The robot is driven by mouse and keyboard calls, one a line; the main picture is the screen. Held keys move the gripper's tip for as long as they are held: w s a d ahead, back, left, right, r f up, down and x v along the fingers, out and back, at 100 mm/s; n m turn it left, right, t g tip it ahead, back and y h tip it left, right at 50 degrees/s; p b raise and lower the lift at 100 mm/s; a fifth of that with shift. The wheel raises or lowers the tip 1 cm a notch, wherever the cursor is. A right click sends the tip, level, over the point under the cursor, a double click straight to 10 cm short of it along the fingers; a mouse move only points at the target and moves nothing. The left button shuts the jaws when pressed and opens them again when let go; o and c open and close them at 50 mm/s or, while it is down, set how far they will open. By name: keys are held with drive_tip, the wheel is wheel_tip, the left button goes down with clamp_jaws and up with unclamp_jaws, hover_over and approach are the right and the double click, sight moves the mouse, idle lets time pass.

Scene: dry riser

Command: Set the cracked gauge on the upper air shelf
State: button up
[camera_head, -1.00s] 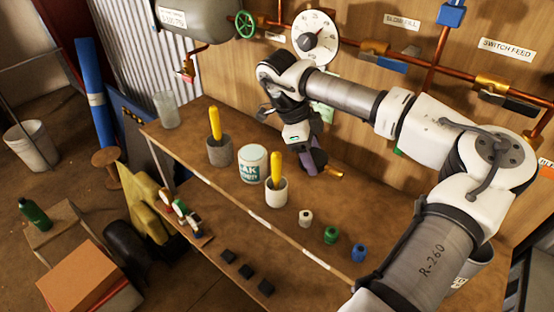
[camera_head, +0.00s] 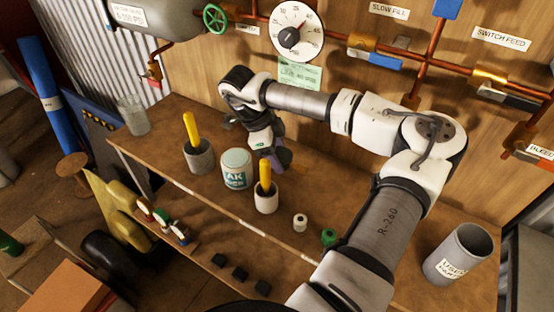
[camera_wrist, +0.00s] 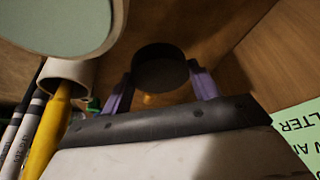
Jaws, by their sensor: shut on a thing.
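My gripper (camera_head: 284,158) is shut on a dark round thing (camera_wrist: 160,72), seen between its purple fingers in the wrist view. A brass-coloured bit shows below it. This may be the cracked gauge; its face and any crack are hidden. In the head view my gripper is over the rear of the wooden bench (camera_head: 325,195), behind the white pot with a yellow handle, and the held thing is mostly hidden. A large white dial gauge (camera_head: 298,30) hangs on the wall. I cannot tell which surface is the upper air shelf.
A labelled tin (camera_head: 236,170), a white pot (camera_head: 266,200) and a grey pot (camera_head: 199,157) stand left of and in front of my gripper. Small spools (camera_head: 300,222) lie nearer. A labelled grey bucket (camera_head: 458,255) stands right. Copper pipes (camera_head: 420,75) run along the wall.

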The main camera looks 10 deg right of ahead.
drive_tip(key=shift+f, duration=1.9)
drive_tip(key=o, duration=1.2)
drive_tip(key=shift+r+p, duration=0.2)
drive_tip(key=shift+p, duration=0.25)
drive_tip(key=b+v, duration=0.3)
drive_tip(key=v, duration=0.9)
